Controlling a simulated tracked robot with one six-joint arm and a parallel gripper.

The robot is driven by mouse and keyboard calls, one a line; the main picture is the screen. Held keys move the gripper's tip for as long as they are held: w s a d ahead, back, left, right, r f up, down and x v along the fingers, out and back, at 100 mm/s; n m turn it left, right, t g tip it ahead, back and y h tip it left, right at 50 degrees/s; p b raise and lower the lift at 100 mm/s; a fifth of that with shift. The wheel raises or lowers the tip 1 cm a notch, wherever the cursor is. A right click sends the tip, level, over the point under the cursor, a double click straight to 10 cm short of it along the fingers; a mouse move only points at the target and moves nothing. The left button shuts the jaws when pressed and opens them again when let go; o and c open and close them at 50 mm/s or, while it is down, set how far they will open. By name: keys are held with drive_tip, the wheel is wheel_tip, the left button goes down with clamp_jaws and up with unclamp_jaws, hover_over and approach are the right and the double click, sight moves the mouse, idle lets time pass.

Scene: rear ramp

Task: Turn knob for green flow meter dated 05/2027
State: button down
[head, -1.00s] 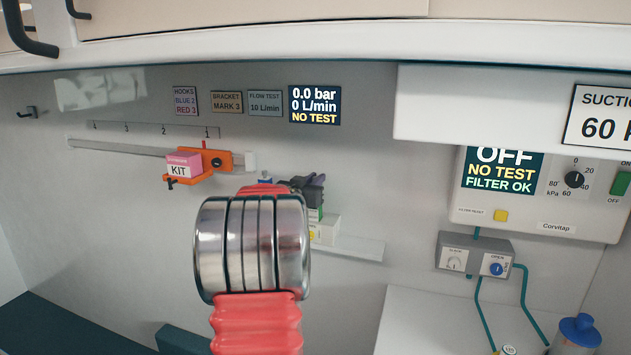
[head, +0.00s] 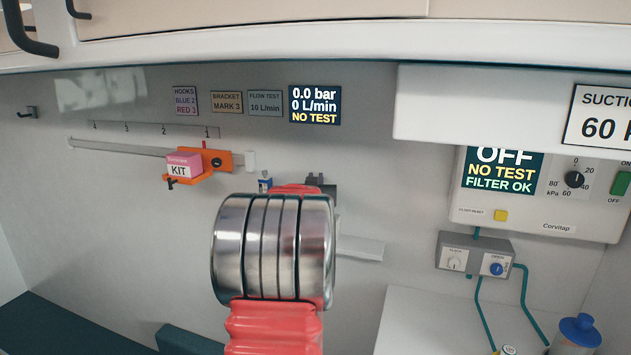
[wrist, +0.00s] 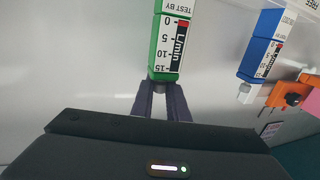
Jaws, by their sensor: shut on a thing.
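In the wrist view the green flow meter (wrist: 169,45) shows a white scale marked L/min from 0 to 15. A "TEST BY" label sits at the top edge, with its date cut off. My gripper (wrist: 162,88) has its two dark fingers either side of the meter's near end, shut on its knob, which is mostly hidden between them. In the head view my gripper (head: 316,183) is partly behind my arm, which hides most of the green meter.
The blue meter also shows in the head view (head: 265,185). An orange bracket (head: 218,160) with a pink KIT box (head: 184,165) sits on the wall rail (head: 120,149). The wall display (head: 315,105) reads 0.0 bar, 0 L/min, NO TEST. A suction unit (head: 545,215) is at right.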

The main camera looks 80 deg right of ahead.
drive_tip(key=shift+s+n+t+y, duration=0.1)
drive_tip(key=shift+n+t+y, duration=0.7)
drive_tip(key=shift+n+t, duration=0.85)
drive_tip(key=shift+n+t+y, duration=0.8)
drive_tip(key=shift+n+t, duration=0.25)
drive_tip(key=shift+t, duration=1.2)
drive_tip(key=shift+d+n+t+y, duration=0.1)
drive_tip(key=shift+n+t+y, duration=0.6)
drive_tip(key=shift+t, duration=0.1)
drive_tip(key=shift+n+t+y, duration=1.2)
drive_tip(key=shift+n+y, duration=0.15)
drive_tip(key=shift+y, duration=0.4)
drive_tip(key=shift+n+t+y, duration=1.2)
drive_tip(key=shift+n+y, duration=0.15)
drive_tip(key=shift+y, duration=0.4)
drive_tip(key=shift+n+y, duration=0.3)
drive_tip(key=shift+y, duration=0.2)
drive_tip(key=c, duration=1.7)
unclamp_jaws()
drive_tip(key=shift+v, duration=3.7)
drive_tip(key=shift+f, duration=0.1)
